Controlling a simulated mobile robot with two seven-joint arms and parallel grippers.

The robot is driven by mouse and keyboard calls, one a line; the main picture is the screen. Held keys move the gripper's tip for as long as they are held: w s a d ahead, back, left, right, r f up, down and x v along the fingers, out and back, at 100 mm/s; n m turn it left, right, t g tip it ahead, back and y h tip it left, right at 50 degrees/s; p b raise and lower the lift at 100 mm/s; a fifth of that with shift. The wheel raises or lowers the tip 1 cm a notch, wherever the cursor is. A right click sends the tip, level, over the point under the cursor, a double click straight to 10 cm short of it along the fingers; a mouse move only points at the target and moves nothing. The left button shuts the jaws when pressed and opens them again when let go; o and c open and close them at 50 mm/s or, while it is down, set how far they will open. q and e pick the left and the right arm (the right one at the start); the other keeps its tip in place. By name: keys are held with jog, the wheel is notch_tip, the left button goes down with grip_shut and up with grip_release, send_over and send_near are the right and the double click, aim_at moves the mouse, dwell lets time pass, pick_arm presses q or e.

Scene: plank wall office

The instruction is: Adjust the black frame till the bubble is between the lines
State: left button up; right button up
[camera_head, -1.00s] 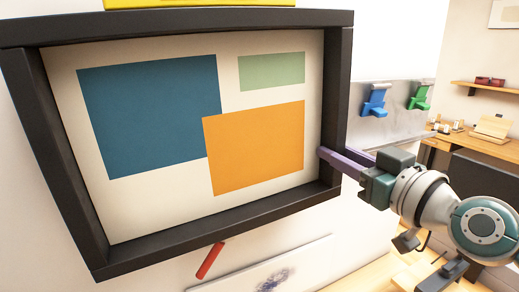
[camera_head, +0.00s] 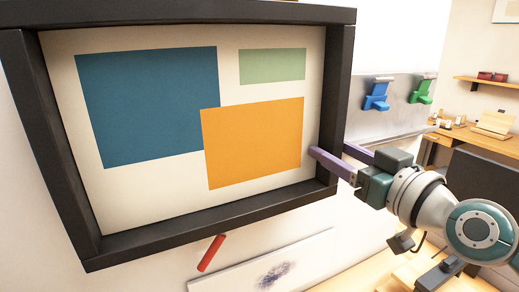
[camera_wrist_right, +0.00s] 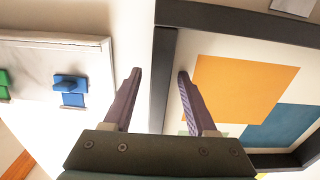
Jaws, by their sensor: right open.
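The black frame (camera_head: 331,95) hangs on the white wall around a picture with blue, green and orange blocks. Its lower edge slopes down to the left in the head view. It also shows in the wrist view (camera_wrist_right: 164,75). My right gripper (camera_head: 329,149) is open around the frame's right side bar. One finger is on the picture side, the other outside. In the wrist view the gripper (camera_wrist_right: 158,85) shows gaps on both sides of the bar. The frame's top is cut off in the head view, and no bubble or lines are visible. My left gripper is out of view.
A red cylinder (camera_head: 211,253) shows below the frame, above a white sheet with a dark smudge (camera_head: 275,272). Blue (camera_head: 376,96) and green (camera_head: 420,92) clips are on a pale board at right. A wooden desk (camera_head: 470,140) stands beyond.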

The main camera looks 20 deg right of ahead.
jog(key=s, duration=1)
jog(key=shift+d+b, duration=0.35)
jog(key=shift+d, duration=0.05)
jog(key=s+a+f+n+g+y, duration=0.2)
jog(key=s+a+f+g, duration=0.15)
jog(key=a, duration=0.25)
jog(key=s+a+f+n+g+y, duration=0.1)
jog(key=s+a+f+g, duration=0.25)
jog(key=a+f, duration=0.2)
jog(key=s+f+m+g+h, duration=0.2)
jog(key=s+f+g+h, duration=0.1)
jog(key=s+g, duration=0.5)
jog(key=s+r+p, duration=0.1)
jog(key=r+p, duration=1.1)
jog(key=s+d+r+h+p, duration=0.1)
jog(key=s+r+p, duration=0.1)
jog(key=r+p, duration=1)
jog(key=shift+d+r+t, duration=0.3)
jog(key=shift+r, duration=0.05)
